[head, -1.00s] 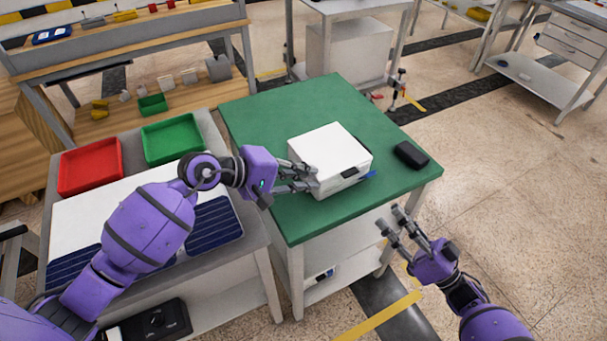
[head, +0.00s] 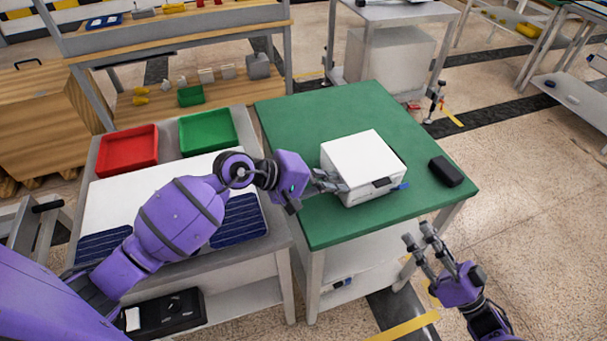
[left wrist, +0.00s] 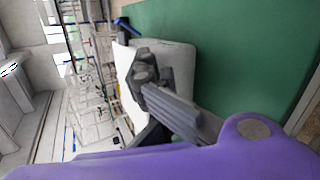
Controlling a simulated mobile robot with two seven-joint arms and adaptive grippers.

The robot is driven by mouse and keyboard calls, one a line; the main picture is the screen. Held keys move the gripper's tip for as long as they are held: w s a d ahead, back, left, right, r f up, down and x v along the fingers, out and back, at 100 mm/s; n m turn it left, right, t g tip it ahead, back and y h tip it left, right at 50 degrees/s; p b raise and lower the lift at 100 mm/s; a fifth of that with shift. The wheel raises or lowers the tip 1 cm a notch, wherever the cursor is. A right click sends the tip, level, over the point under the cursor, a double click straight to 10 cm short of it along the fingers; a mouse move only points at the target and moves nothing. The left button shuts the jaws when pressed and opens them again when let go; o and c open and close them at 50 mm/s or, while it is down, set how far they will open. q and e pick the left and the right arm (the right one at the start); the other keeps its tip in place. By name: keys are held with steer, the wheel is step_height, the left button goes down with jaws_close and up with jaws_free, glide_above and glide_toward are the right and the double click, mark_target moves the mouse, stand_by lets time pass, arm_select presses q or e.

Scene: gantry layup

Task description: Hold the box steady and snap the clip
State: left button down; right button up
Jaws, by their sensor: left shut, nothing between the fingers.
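The white box (head: 362,165) sits on the green tabletop (head: 330,110), near its front edge. A dark clip (head: 381,183) shows on its front face, with a small blue piece (head: 401,186) at the front right corner. My left gripper (head: 341,184) is shut and empty, with its fingertips at the box's left front side; I cannot tell whether they touch. In the left wrist view, the shut fingers (left wrist: 148,78) cover part of the box (left wrist: 180,58). My right gripper (head: 417,236) is open and empty, in front of the table and apart from the box.
A black case (head: 446,171) lies right of the box. A side table at left holds a red tray (head: 127,150), a green tray (head: 207,130) and dark blue panels (head: 240,220). The back of the green tabletop is clear.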

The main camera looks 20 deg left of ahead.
arm_select(q)
steer(key=shift+a+r, duration=0.1)
steer(key=shift+s+a+r, duration=0.1)
steer(key=shift+a+r, duration=0.05)
steer(key=shift+a, duration=0.1)
steer(key=v, duration=0.7)
steer(key=s+d+f+n+t+h, duration=0.25)
steer(key=s+n, duration=0.45)
steer(key=n, duration=0.4)
steer(key=s+d+f+n+t+h, duration=0.1)
steer(key=s+d+f+n, duration=0.25)
steer(key=s+n, duration=0.55)
steer(key=s+a+f+n+t+y, duration=0.1)
steer(key=s+a+f+n+y, duration=0.2)
steer(key=n, duration=1.1)
steer(key=s+a+f+n+t+y, duration=0.1)
steer(key=s+a+f+n+y, duration=0.2)
steer(key=n, duration=1.2)
steer(key=a+f+y, duration=0.3)
steer(key=f+y, duration=0.2)
steer(key=f, duration=0.2)
steer(key=shift+s+f, duration=0.25)
steer(key=shift+f, duration=0.05)
steer(key=shift+a+n, duration=0.15)
steer(key=shift+n, duration=0.15)
